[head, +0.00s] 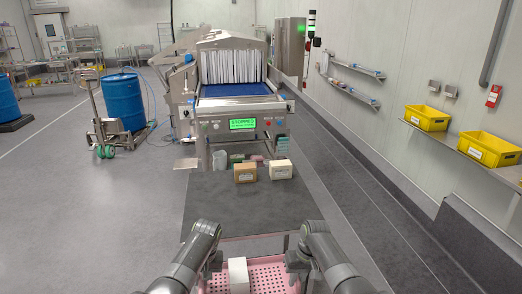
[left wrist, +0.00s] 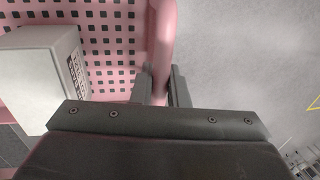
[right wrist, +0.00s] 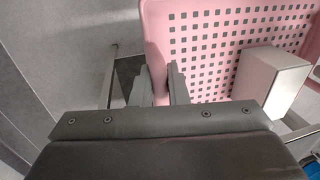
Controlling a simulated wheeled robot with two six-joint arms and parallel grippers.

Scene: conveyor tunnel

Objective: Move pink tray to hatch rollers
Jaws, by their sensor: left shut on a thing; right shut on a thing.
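The pink tray (head: 262,276) is a perforated basket at the bottom of the head view, with a white box (head: 238,274) standing in it. My left gripper (head: 210,262) is shut on the tray's left rim; the left wrist view shows the pink rim (left wrist: 162,45) between its fingers (left wrist: 162,88). My right gripper (head: 299,262) is shut on the right rim; the right wrist view shows the pink wall (right wrist: 157,50) between its fingers (right wrist: 165,85). The conveyor machine (head: 231,122) stands ahead with a blue belt (head: 236,90) and a strip curtain. I cannot make out the hatch rollers.
A dark table (head: 225,208) lies just ahead of the tray, carrying a brown box (head: 245,173) and a white carton (head: 281,170) at its far end. A blue drum (head: 123,98) on a pallet jack stands left. Yellow bins (head: 427,118) sit on a right wall shelf.

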